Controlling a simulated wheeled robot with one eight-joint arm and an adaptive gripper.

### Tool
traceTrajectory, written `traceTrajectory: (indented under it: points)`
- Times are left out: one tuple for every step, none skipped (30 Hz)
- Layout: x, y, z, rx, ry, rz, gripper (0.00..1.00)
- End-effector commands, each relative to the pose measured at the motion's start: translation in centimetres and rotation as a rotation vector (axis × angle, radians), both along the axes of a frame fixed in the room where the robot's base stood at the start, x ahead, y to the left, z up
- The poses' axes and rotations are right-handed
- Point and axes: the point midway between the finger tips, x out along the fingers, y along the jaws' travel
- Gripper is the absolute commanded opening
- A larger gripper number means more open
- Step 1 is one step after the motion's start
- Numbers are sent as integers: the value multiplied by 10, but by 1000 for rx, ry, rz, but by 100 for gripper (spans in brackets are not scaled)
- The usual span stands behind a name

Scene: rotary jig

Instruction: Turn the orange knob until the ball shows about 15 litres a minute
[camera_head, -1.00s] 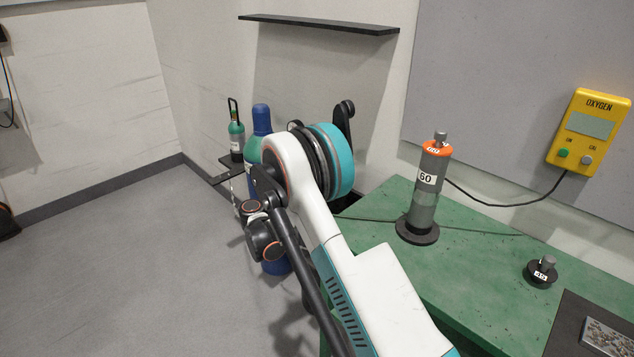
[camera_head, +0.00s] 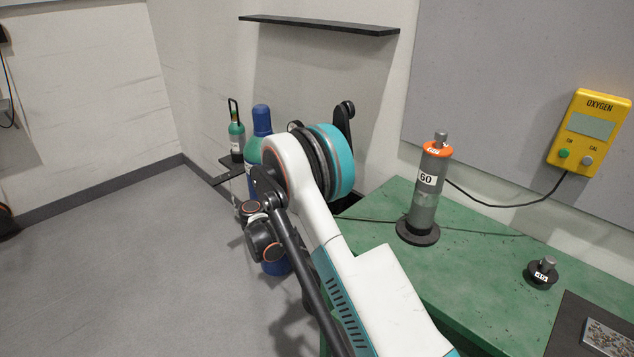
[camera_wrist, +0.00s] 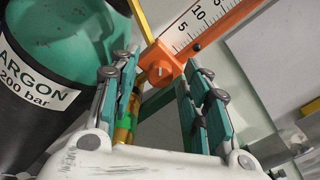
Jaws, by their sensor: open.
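In the wrist view the orange flowmeter (camera_wrist: 222,22) carries a white scale with 5 and 10 readable. A small dark ball (camera_wrist: 197,47) shows beside the scale, roughly level with the 5 mark. The orange knob (camera_wrist: 160,63), with a small grey pin on its face, is at the flowmeter's lower end. My gripper (camera_wrist: 160,70) is open, with one teal-padded finger on each side of the knob. I cannot tell whether either pad touches it. In the head view the flowmeter and my fingertips are hidden behind my arm.
A black-and-green argon cylinder (camera_wrist: 38,85) stands close to my left finger. A yellow bar (camera_wrist: 143,20) runs beside the flowmeter. In the head view, a blue cylinder (camera_head: 262,119) is behind my arm; a grey orange-topped cylinder (camera_head: 424,200) stands on the green bench (camera_head: 475,270).

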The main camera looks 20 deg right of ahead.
Motion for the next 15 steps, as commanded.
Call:
traceTrajectory:
  points:
    - [0, 2, 0, 0, 0, 0, 43]
    - [-1, 3, 0, 0, 0, 0, 43]
    - [-2, 6, 0, 0, 0, 1, 43]
    - [-3, 9, 0, 0, 0, 1, 43]
    - [-5, 12, 0, 0, 0, 1, 43]
    - [-7, 18, 0, 0, 0, 3, 43]
    - [-8, 23, 0, 0, 0, 4, 43]
    - [-11, 28, 0, 0, 0, 4, 43]
    - [-14, 36, 0, 0, 0, 4, 43]
    - [-16, 42, 0, 0, 0, 5, 43]
    - [-19, 48, 0, 0, 0, 4, 43]
    - [-22, 56, 0, 0, 0, 4, 43]
    - [-24, 62, 0, 0, 0, 5, 43]
    - [-27, 67, 0, 0, 0, 4, 43]
    - [-30, 74, 0, 0, 0, 4, 43]
